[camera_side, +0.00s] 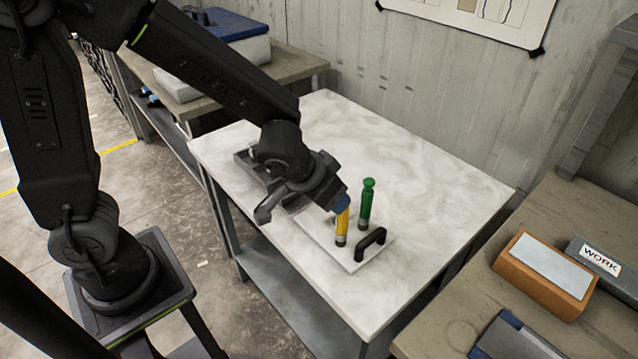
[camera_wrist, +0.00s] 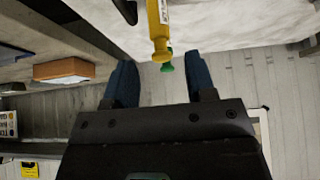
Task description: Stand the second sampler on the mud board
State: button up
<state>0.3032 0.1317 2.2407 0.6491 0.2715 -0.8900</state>
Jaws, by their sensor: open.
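A yellow sampler (camera_side: 342,228) and a green sampler (camera_side: 366,208) stand upright, apart from each other, on the pale mud board (camera_side: 351,265), which has a black handle (camera_side: 371,243). My gripper (camera_side: 341,203) is at the top of the yellow sampler, and its blue fingertips hide that end in the side view. In the wrist view my gripper (camera_wrist: 161,78) is open, with the yellow sampler's (camera_wrist: 158,25) head just ahead of and between the spread fingers. The green sampler's (camera_wrist: 167,66) head shows behind it. I cannot tell whether a finger touches the yellow sampler.
A grey tray (camera_side: 246,163) lies on the marble-topped table (camera_side: 440,190) behind my wrist, partly hidden. The table's right and far parts are clear. A side bench (camera_side: 450,310) on the right holds an orange block (camera_side: 545,274) and a grey box marked WORK (camera_side: 597,262).

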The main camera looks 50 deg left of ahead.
jog(key=s+a+r, duration=0.3)
jog(key=s+r, duration=0.3)
jog(key=s, duration=0.2)
jog(key=s+a+r+g, duration=0.1)
jog(key=s+a+r, duration=0.3)
jog(key=s+r, duration=0.3)
jog(key=shift+s+a+r, duration=0.2)
jog(key=shift+s+a, duration=0.05)
jog(key=shift+s, duration=0.1)
